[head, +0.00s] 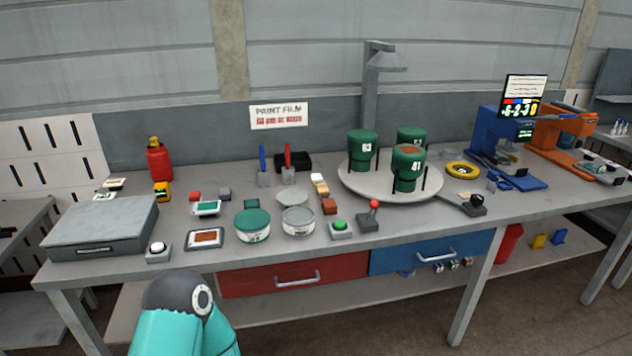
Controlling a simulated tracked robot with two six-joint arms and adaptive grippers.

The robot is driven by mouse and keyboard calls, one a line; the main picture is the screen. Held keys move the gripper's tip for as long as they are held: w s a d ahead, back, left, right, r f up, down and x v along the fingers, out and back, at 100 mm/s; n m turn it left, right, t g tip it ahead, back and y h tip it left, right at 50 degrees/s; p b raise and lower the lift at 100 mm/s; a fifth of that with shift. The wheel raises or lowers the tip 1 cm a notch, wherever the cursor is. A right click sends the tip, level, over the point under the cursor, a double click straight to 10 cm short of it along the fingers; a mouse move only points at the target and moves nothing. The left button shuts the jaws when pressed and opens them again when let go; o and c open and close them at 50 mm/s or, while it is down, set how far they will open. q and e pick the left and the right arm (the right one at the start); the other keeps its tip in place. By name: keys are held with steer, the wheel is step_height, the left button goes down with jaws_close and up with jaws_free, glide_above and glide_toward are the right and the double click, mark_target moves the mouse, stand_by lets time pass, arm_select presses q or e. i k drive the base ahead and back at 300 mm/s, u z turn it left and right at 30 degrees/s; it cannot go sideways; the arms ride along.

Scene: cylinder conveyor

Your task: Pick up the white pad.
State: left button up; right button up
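A small white, block-like pad (317,177) lies on the grey workbench, at the back of a short row with a yellowish block (322,189) and a reddish-brown block (329,206). It is small in the head view, and its exact shape is hard to tell. Neither of my grippers is in view. Only a teal and dark part of my own arm shows at the bottom left, below the bench's front edge.
Left of the pad stand red and blue-handled tools (288,165); a pale disc (292,197) lies in front. To the right, a round turntable (392,190) carries green canisters (408,170). Round tins (252,225), a green button (340,227) and a joystick (370,215) line the front.

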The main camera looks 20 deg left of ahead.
mark_target(315, 178)
steer(key=u, duration=0.1)
steer(key=i, duration=1)
steer(key=z, duration=0.1)
